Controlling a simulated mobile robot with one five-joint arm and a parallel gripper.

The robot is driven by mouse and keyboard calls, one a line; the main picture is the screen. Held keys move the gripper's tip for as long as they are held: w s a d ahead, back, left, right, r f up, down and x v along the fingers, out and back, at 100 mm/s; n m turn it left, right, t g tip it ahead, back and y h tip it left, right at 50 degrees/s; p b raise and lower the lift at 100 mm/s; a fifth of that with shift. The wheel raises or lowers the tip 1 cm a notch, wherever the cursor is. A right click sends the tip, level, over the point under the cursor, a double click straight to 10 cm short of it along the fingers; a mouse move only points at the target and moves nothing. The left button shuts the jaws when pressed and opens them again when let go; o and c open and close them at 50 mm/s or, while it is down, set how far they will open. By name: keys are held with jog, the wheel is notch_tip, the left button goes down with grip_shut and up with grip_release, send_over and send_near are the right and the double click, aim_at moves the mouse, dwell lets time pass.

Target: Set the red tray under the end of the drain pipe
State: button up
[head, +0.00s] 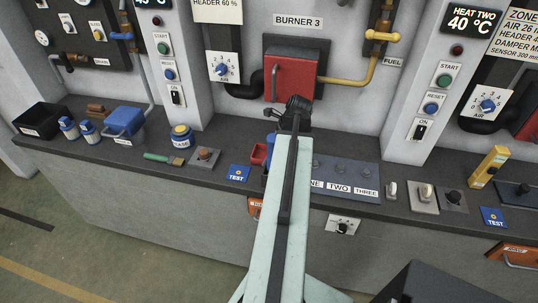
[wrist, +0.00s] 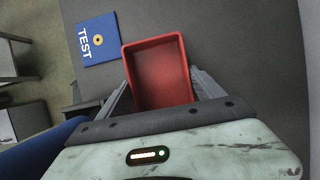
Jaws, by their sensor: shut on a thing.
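The red tray (wrist: 158,78) is a small, open, empty rectangular box. In the wrist view it sits between the two grey fingers of my gripper (wrist: 161,88), which is shut on it. In the head view a bit of the red tray (head: 258,154) shows just left of my arm, at the grey bench; the fingers are hidden there. I cannot tell whether the tray touches the bench. A grey pipe (head: 149,92) comes down the wall at the left, towards a blue box; I cannot tell whether it is the drain pipe.
A blue TEST card (wrist: 97,39) lies close left of the tray. A panel marked ONE, TWO, THREE (head: 352,174) is right of my arm.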

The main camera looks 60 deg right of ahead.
notch_tip(320, 180, up, 24)
jog(key=r+p, duration=0.1)
jog(key=p, duration=2.3)
jog(key=shift+f+n+b, duration=0.6)
jog(key=shift+f+b, duration=6.9)
jog(key=shift+f, duration=0.2)
jog(key=shift+m, duration=0.6)
jog(key=s+d+f+b, duration=0.1)
jog(key=s, duration=0.3)
jog(key=s+d+f+b, duration=0.1)
jog(key=s+d, duration=0.1)
jog(key=s, duration=0.3)
jog(key=s+d, duration=0.1)
jog(key=s, duration=0.4)
jog(key=shift+s+d+f+b, duration=0.2)
jog(key=shift+d+f+b, duration=0.05)
jog(key=shift+f+b, duration=0.15)
send_over(262, 157)
jog(key=shift+w, duration=0.1)
jog(key=shift+f+b, duration=1.2)
